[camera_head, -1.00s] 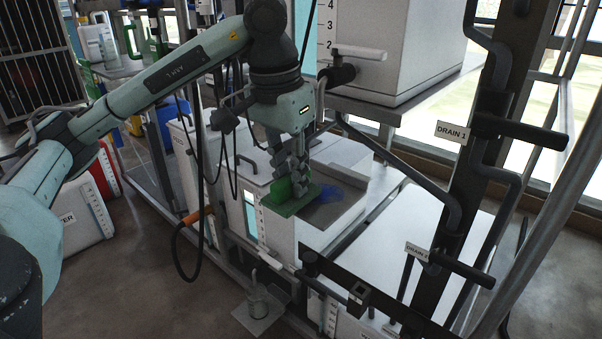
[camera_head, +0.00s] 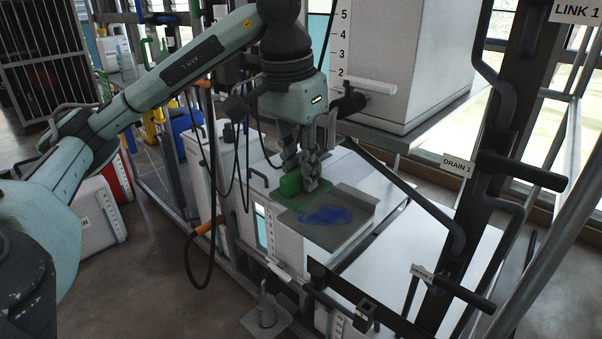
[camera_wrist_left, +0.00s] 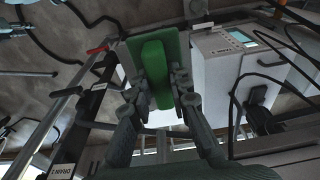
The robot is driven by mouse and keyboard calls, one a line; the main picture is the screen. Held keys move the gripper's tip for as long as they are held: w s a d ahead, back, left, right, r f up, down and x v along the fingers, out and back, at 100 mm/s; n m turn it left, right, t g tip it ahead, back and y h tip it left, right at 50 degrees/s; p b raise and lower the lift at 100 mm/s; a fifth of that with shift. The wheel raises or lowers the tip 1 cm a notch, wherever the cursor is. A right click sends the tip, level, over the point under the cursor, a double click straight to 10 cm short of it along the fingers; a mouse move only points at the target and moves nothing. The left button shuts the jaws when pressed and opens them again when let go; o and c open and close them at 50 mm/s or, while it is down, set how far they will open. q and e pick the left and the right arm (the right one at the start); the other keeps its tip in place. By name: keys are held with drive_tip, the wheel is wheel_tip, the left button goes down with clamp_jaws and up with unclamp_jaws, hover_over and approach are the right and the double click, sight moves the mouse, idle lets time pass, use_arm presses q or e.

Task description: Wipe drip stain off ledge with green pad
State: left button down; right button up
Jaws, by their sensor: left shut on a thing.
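My left gripper (camera_head: 309,184) is shut on the green pad (camera_head: 287,188) and points down over the ledge. The pad also shows between the fingers in the left wrist view (camera_wrist_left: 157,75). The grey ledge (camera_head: 352,236) is a flat tray-like plate on top of a white box. The blue drip stain (camera_head: 325,215) lies on the ledge, just in front and to the right of the pad. The pad is at the ledge's back left edge; I cannot tell whether it touches the surface. My right gripper is not in view.
A white tank (camera_head: 395,60) with a numbered scale stands above and behind the ledge. Dark pipes with a DRAIN 1 tag (camera_head: 458,165) rise at the right. Black cables (camera_head: 190,250) hang left of the ledge.

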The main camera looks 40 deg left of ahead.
use_arm(q)
drive_tip(key=shift+r, duration=0.15)
wheel_tip(320, 180, up, 3)
drive_tip(key=shift+f+p, duration=0.1)
drive_tip(key=shift+p, duration=1.15)
